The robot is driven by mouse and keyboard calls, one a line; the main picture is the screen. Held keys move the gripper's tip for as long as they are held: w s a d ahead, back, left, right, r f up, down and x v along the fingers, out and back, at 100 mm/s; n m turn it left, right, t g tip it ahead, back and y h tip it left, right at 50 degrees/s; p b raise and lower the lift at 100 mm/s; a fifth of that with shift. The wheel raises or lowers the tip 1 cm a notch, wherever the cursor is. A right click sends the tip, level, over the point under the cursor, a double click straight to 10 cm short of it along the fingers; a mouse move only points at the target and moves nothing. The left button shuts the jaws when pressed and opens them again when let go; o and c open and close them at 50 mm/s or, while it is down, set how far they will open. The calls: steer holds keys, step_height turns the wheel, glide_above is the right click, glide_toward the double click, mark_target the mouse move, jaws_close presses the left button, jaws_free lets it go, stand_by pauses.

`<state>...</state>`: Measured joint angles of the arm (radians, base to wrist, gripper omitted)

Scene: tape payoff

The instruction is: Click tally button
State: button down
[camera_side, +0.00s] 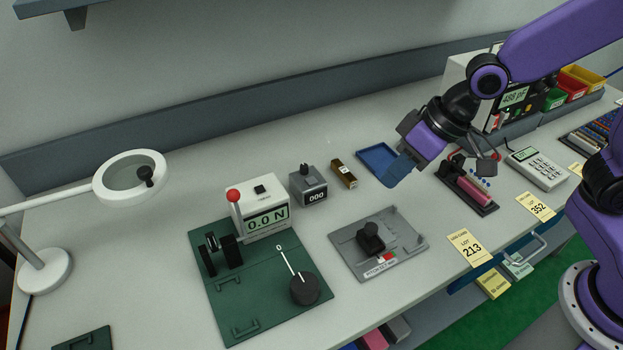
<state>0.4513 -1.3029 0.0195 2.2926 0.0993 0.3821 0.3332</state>
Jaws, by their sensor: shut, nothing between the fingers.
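The tally counter (309,188) is a small grey box near the middle of the bench, showing 000. Its dark button (304,169) stands up on the top face. My gripper (402,170) is to the right of the counter, over the right part of the blue tray (373,155), apart from the counter and pointing down and to the left. Its fingers are shut with nothing between them. The fingertips are small and partly blend with the tray behind them.
A force gauge (260,208) reading 0.0 N with a red-knobbed lever stands left of the counter on a green plate (220,310). A brown block (344,174) sits between counter and tray. A grey fixture plate (350,250) lies in front. A ring lamp (130,160) is at left.

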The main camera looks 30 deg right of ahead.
mark_target(316, 181)
steer(key=w+a+m+t, duration=0.2)
steer(key=w+a+m, duration=0.1)
steer(key=w, duration=0.5)
steer(key=w+a+m+t+y, duration=0.1)
steer(key=w+a+m+t, duration=0.1)
steer(key=w, duration=0.6)
steer(key=shift+w+a+m, duration=0.15)
steer(key=shift+a+m, duration=0.35)
steer(key=shift+m, duration=0.5)
steer(key=shift+f, duration=4.4)
steer(key=shift+f, duration=0.1)
steer(key=shift+f, duration=0.3)
steer(key=shift+f, duration=0.45)
steer(key=shift+r, duration=0.85)
